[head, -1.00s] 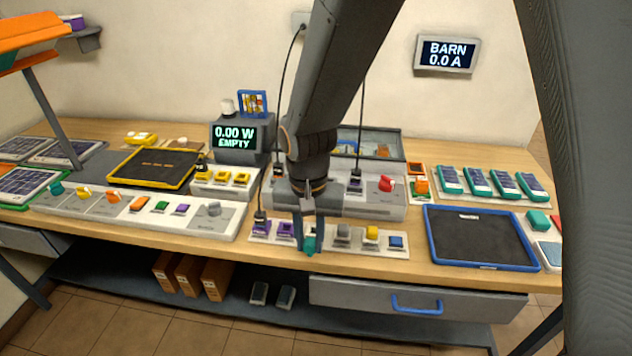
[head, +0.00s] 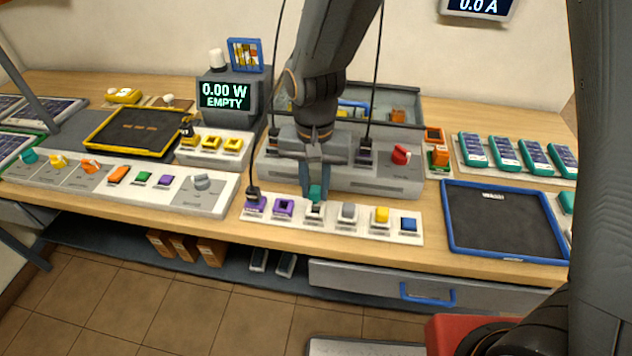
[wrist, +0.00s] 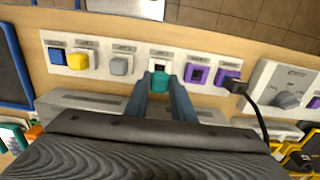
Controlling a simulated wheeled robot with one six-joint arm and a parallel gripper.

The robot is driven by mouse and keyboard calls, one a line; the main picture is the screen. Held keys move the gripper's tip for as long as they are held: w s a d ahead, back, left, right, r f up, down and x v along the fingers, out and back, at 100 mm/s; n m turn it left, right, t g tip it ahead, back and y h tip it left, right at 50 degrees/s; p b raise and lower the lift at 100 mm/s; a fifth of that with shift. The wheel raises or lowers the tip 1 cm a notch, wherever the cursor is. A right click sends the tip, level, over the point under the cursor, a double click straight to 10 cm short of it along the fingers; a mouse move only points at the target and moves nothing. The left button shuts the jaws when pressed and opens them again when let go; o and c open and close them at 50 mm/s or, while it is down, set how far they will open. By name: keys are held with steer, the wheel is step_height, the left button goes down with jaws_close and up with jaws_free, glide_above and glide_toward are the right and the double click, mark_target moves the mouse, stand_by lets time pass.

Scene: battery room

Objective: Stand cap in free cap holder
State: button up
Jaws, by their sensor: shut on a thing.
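My gripper (head: 314,190) is shut on a teal cap (head: 315,193); the cap also shows between the fingertips in the wrist view (wrist: 161,81). The cap is upright, just above or behind a dark-topped place (head: 315,209) in the pale holder strip (head: 335,232). In the wrist view this dark place (wrist: 160,67) shows no cap of its own and is partly covered by the held cap. I cannot tell whether they touch. On the strip, a grey cap (head: 349,212), yellow cap (head: 381,215) and blue cap (head: 408,224) stand to the right.
Two purple sockets (head: 284,207) are at the strip's left end, the leftmost with a black cable plug (head: 253,193). A grey switch panel (head: 400,178) stands close behind the strip. A blue-rimmed tray (head: 505,222) lies to the right.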

mark_target(315, 199)
steer(key=shift+f+b, duration=1.05)
steer(key=shift+f, duration=0.45)
steer(key=shift+s+p, duration=0.1)
steer(key=shift+p, duration=0.45)
steer(key=shift+f, duration=0.6)
stand_by(0.5)
steer(key=o, duration=0.7)
steer(key=shift+r, duration=0.15)
step_height(315, 199, up, 11)
steer(key=p, duration=0.9)
